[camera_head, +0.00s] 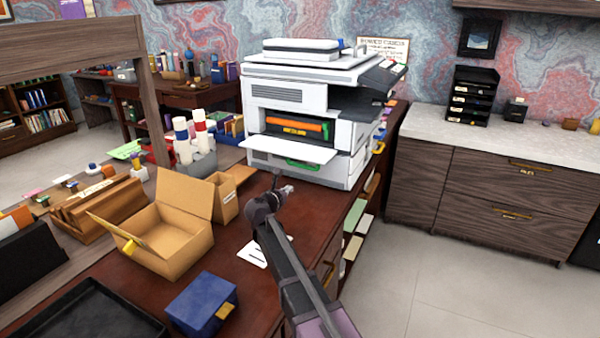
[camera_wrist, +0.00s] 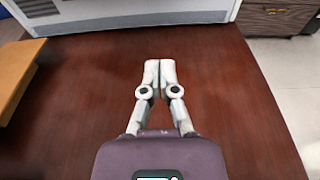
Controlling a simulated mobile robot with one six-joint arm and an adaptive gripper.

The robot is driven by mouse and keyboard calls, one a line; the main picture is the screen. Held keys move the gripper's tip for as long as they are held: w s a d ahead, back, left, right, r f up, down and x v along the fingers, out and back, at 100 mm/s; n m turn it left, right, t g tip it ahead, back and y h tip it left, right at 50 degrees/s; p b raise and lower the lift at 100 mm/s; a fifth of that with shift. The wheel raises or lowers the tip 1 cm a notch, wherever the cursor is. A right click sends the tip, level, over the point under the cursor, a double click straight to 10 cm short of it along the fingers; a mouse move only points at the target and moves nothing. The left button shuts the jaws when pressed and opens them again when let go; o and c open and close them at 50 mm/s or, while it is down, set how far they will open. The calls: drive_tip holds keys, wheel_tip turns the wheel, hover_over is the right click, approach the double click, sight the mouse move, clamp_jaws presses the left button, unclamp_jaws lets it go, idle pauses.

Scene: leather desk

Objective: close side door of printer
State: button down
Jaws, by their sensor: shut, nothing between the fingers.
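A large white and grey printer (camera_head: 312,78) stands at the far end of the leather-brown desk. Its side door (camera_head: 290,148) is a white panel folded down and open, standing out level toward me, with an orange and black interior (camera_head: 298,127) showing behind it. A green handle (camera_head: 303,164) shows just below the door. My gripper (camera_head: 286,190) is in front of the printer, low over the desk and apart from the door. In the wrist view my gripper (camera_wrist: 160,66) has its fingers together, empty, with the printer's lower edge (camera_wrist: 130,14) ahead.
An open cardboard box (camera_head: 170,240) and a smaller carton (camera_head: 226,196) stand left of my arm. A blue box (camera_head: 201,303) and a black tray (camera_head: 88,322) are at the near left. Bare desk (camera_wrist: 230,85) lies around my gripper; its right edge drops to the floor.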

sight(287, 154)
drive_tip(key=shift+w, duration=0.2)
drive_tip(key=b+x, duration=0.2)
drive_tip(key=x, duration=0.7)
drive_tip(key=shift+w+d, duration=0.1)
drive_tip(key=shift+w, duration=0.1)
drive_tip(key=shift+w+d+r+p, duration=0.1)
drive_tip(key=shift+d+r+p, duration=0.05)
drive_tip(key=shift+r+p, duration=0.15)
drive_tip(key=shift+s+r+p, duration=0.15)
drive_tip(key=shift+r+p, duration=0.7)
drive_tip(key=shift+p, duration=0.05)
drive_tip(key=shift+s+r+p, duration=0.15)
drive_tip(key=shift+r+p, duration=0.65)
drive_tip(key=shift+p, duration=0.05)
drive_tip(key=shift+a+r, duration=0.1)
drive_tip(key=shift+a, duration=0.25)
